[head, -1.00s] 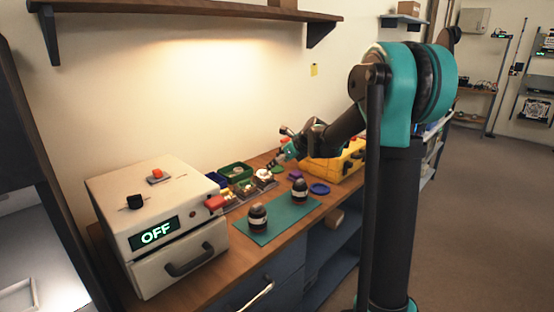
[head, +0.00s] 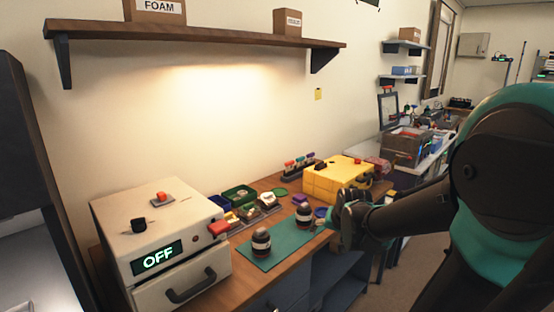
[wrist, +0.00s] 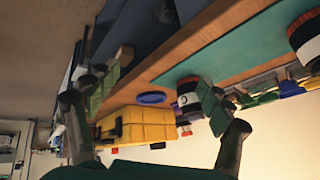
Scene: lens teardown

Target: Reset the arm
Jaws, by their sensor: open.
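My arm (head: 405,213) reaches in from the right in the head view and bends low, in front of the workbench (head: 258,291). My gripper (head: 346,218) is near the bench's right front edge, beside the teal mat (head: 283,245). Its two fingers are spread apart in the wrist view (wrist: 160,97), with nothing held between them. The wrist picture is upside down. It shows a blue disc (wrist: 152,98) and the yellow case (wrist: 150,132) beyond the fingers.
Two dark lens barrels (head: 261,243) (head: 304,215) stand on the mat. A white machine (head: 160,228) reading OFF stands at left. The yellow case (head: 338,180) and small bins (head: 240,196) sit at the back. A wooden shelf (head: 200,34) hangs above.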

